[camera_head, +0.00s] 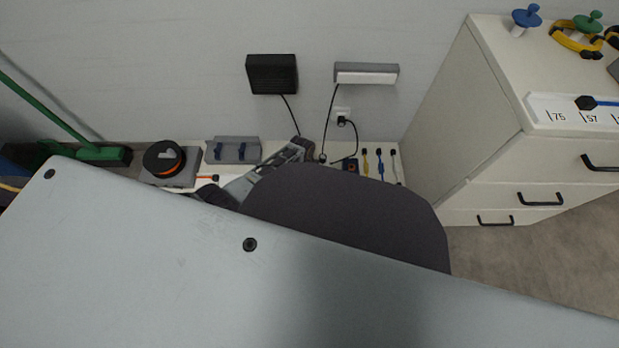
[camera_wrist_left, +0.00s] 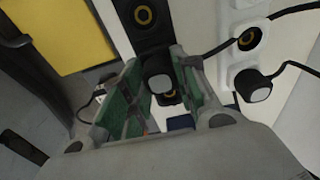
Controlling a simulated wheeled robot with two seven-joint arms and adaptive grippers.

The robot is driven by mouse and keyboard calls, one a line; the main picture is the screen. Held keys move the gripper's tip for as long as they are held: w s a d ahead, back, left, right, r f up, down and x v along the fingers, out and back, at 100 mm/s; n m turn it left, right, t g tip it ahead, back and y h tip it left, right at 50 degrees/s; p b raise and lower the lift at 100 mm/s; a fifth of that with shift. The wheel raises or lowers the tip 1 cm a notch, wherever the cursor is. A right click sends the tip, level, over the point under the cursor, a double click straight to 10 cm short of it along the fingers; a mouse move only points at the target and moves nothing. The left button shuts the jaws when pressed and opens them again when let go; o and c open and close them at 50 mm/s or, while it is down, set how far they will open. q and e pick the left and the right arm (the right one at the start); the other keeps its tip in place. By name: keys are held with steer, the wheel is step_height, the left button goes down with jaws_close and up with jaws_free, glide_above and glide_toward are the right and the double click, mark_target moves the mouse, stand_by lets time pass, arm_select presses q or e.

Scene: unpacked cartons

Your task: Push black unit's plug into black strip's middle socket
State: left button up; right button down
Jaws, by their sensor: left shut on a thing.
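The black unit (camera_head: 272,74) is mounted on the wall, and its cable runs down to my left gripper (camera_head: 303,146). In the left wrist view the fingers of my left gripper (camera_wrist_left: 160,98) are closed about the black unit's plug (camera_wrist_left: 158,85), a dark plug with a grey round end. The plug is over the black strip (camera_wrist_left: 139,40). My right gripper is not in view.
A white strip (camera_wrist_left: 229,50) lies alongside, with a plug (camera_wrist_left: 257,88) and cable close to the right finger. A grey-white unit (camera_head: 366,73) and a wall socket with a plug (camera_head: 342,119) are to the right. A drawer cabinet (camera_head: 480,150) bounds the right side.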

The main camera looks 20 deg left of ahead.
arm_select(q)
steer(key=shift+f, duration=0.15)
steer(key=o, duration=1.1)
steer(key=shift+o, duration=0.2)
step_height(320, 180, up, 12)
steer(key=a, duration=0.1)
steer(key=shift+s+a, duration=0.2)
stand_by(0.6)
